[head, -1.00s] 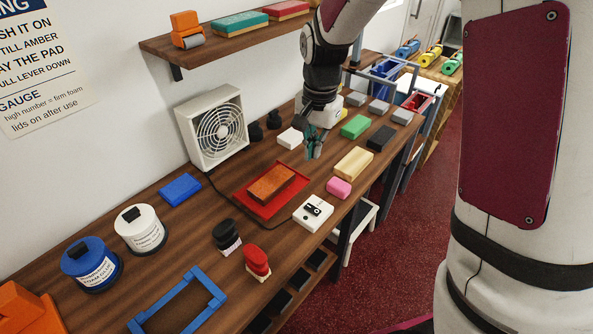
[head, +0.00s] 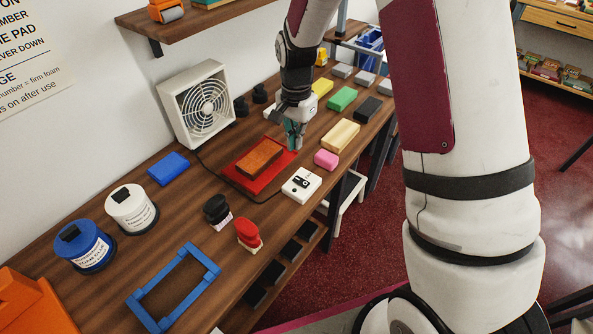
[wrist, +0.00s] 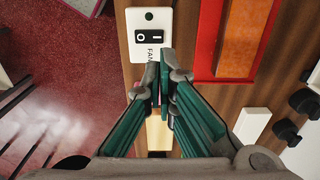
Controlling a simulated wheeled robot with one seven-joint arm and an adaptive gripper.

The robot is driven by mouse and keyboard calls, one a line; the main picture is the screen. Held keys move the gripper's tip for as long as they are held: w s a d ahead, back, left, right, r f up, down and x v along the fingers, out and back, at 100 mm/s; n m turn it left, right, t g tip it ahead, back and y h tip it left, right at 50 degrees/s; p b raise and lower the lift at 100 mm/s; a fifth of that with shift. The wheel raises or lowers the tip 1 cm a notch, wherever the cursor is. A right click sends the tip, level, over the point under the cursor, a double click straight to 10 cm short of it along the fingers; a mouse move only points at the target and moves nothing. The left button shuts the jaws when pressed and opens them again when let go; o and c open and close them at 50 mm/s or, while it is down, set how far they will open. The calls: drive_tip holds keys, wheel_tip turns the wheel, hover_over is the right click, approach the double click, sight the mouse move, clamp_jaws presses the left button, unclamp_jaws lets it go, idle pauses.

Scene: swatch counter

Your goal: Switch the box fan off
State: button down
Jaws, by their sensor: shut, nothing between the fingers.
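The box fan (head: 200,106) stands upright at the back of the counter against the wall, its grille facing outward. Its cord runs along the counter past the red tray toward a white switch box (head: 301,185) near the front edge. In the wrist view the switch box (wrist: 137,50) carries a black rocker marked O and I, with FAN printed on it; which side is pressed I cannot tell. My gripper (head: 294,146) is shut and empty above the counter by the red tray's far corner. In the wrist view my gripper's tips (wrist: 164,62) show beside the FAN lettering, apparently above the box.
A red tray (head: 240,182) with an orange-brown pad (head: 260,157) lies beside the switch box. A pink block (head: 326,159) and a cream block (head: 341,136) are close by. Black and red knobbed stamps (head: 248,234) stand nearer the front left.

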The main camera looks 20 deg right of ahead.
drive_tip(key=p, duration=0.2)
approach(296, 178)
wheel_tip(296, 178, down, 5)
drive_tip(key=shift+d+f, duration=0.1)
drive_tip(key=shift+f, duration=0.85)
drive_tip(key=shift+f, duration=0.15)
drive_tip(key=shift+w+f+b, duration=0.15)
drive_tip(key=shift+f+b, duration=0.2)
drive_tip(key=shift+r, duration=0.1)
drive_tip(key=shift+s+d+r+p, duration=0.35)
drive_tip(key=shift+s+p, duration=0.15)
drive_tip(key=shift+s, duration=0.15)
